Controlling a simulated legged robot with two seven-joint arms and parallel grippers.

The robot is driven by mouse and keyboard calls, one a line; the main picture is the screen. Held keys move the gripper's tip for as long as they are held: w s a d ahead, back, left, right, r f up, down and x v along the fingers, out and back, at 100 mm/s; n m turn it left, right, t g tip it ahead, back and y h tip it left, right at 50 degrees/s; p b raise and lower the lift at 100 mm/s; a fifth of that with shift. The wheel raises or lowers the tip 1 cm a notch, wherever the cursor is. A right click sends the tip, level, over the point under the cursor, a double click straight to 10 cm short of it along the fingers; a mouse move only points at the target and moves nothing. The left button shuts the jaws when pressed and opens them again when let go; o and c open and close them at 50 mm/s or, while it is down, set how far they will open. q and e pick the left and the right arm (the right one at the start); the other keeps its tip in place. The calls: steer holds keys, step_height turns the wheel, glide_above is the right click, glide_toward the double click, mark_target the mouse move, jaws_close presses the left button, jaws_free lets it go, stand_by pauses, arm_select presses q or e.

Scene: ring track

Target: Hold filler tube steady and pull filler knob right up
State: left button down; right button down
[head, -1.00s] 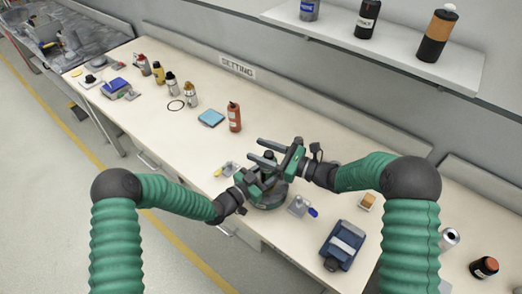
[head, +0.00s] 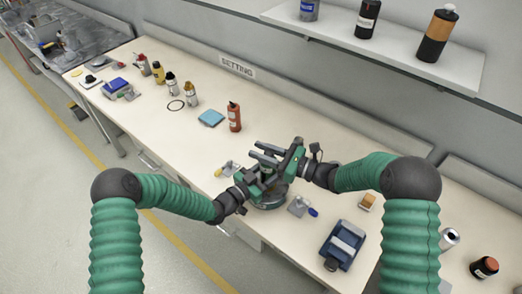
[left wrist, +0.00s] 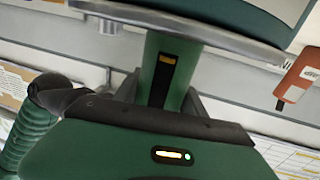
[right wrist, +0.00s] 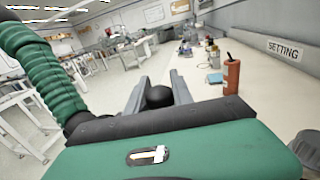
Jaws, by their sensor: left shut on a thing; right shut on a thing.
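The filler stands on the bench on a round dark base (head: 268,203), mostly hidden by my grippers in the head view. Its green filler tube (left wrist: 168,70), with a dark slot, shows in the left wrist view between my left fingers. My left gripper (head: 264,181) is shut on the tube from the left. The black round filler knob (right wrist: 159,96) shows between the grey fingers in the right wrist view. My right gripper (head: 264,154) is shut on the knob, above the left gripper. The knob is hidden in the head view.
An orange bottle (head: 234,117) and a light blue pad (head: 211,118) stand behind and left of the filler. A grey piece with a blue end (head: 302,207) and a blue device (head: 342,245) lie to its right. A small grey item (head: 228,169) lies close by at left.

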arm_select(q)
steer(key=shift+s, duration=0.1)
arm_select(e)
steer(key=shift+w+d+r, duration=0.1)
steer(key=shift+w+d, duration=0.15)
stand_by(0.3)
arm_select(q)
steer(key=shift+f, duration=0.1)
arm_select(e)
step_height(320, 180, up, 4)
steer(key=shift+f, duration=0.1)
steer(key=shift+s+r, duration=0.1)
steer(key=shift+r, duration=0.4)
arm_select(q)
steer(key=shift+f, duration=0.1)
steer(key=shift+a, duration=0.1)
arm_select(e)
steer(key=c, duration=1.4)
jaws_free()
steer(key=o, duration=0.3)
steer(key=shift+s+a, duration=0.1)
steer(key=shift+f, duration=0.1)
